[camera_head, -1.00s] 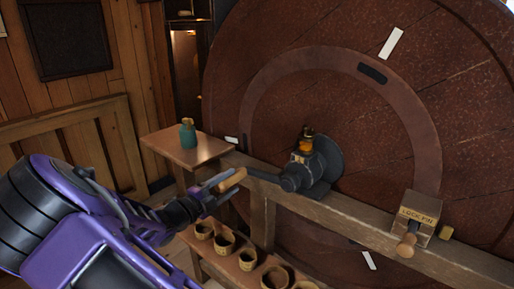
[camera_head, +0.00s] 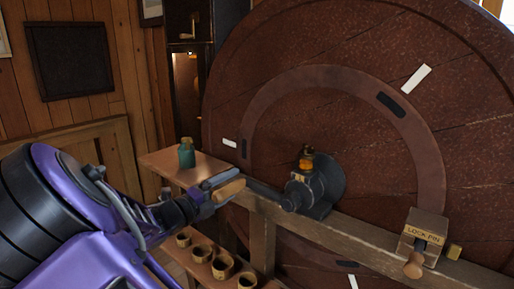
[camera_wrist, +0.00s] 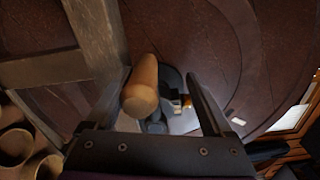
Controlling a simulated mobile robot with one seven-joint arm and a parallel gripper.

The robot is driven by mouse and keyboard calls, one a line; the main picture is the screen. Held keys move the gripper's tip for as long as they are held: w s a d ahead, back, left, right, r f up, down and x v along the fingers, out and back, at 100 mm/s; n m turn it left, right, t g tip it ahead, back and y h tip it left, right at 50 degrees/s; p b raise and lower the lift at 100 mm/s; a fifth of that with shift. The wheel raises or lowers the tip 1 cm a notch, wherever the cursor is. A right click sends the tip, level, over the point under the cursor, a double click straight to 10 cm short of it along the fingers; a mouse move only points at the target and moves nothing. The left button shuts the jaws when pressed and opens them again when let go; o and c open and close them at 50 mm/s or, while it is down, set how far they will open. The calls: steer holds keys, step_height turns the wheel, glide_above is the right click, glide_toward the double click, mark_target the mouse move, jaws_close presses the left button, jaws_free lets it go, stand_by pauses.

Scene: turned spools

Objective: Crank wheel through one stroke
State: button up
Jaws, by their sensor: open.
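The big dark red-brown wheel (camera_head: 330,110) fills the right of the head view and carries white marks and a black slot. At its hub is a dark metal crank (camera_head: 265,190) with a pale wooden handle (camera_head: 229,190), pointing left and slightly down. My gripper (camera_head: 220,184) is at the handle. In the wrist view the handle (camera_wrist: 142,90) stands between the two dark fingers of my gripper (camera_wrist: 156,78), nearer the left one. A gap shows on the right side; contact on the left is unclear. The lock pin block (camera_head: 427,226) with its wooden knob sits on the beam at right.
A wooden beam (camera_head: 375,237) runs across the front of the wheel. A small table (camera_head: 211,171) with a green bottle (camera_head: 187,153) stands behind my gripper. Several small wooden tubs (camera_head: 222,266) stand on a low shelf below. Panelled wall lies at left.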

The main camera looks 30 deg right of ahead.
steer(key=r+p, duration=0.1)
steer(key=r+m+p, duration=0.1)
steer(key=r, duration=0.1)
steer(key=r+m+p, duration=0.1)
steer(key=shift+s+d+r, duration=0.1)
steer(key=shift+d+r, duration=0.15)
steer(key=s+d+r+m+p, duration=0.2)
steer(key=s+d+r+m, duration=0.1)
steer(key=s+r+m, duration=0.4)
steer(key=shift+s+d+m, duration=0.15)
steer(key=shift+s+m, duration=0.8)
steer(key=shift+m, duration=0.55)
steer(key=v, duration=1.1)
stand_by(0.4)
